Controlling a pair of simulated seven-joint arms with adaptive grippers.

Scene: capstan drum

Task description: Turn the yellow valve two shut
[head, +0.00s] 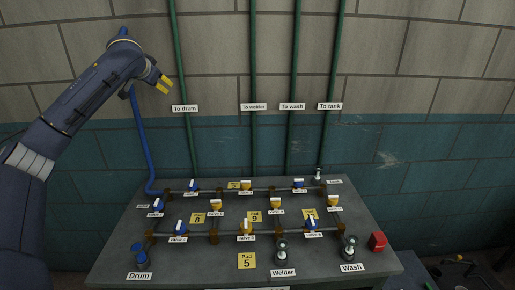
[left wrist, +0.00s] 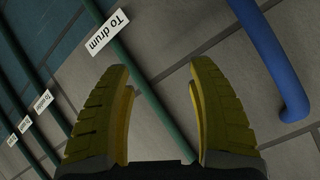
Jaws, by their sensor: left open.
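Several valves with yellow or blue handles sit on a pipe grid on the grey bench. A yellow valve (head: 246,185) in the middle of the back row appears to be valve two, but its small label is hard to read. I cannot tell how its handle is turned. My left gripper (head: 162,83) is open and empty, raised before the wall above the bench's back left, well away from the valve. In the left wrist view its yellow fingers (left wrist: 165,105) are apart with nothing between them. My right gripper is in neither view.
Green pipes (head: 253,60) run up the wall behind the bench (head: 210,262). A blue pipe (head: 143,140) stands close to my left gripper. The air above the valves is clear.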

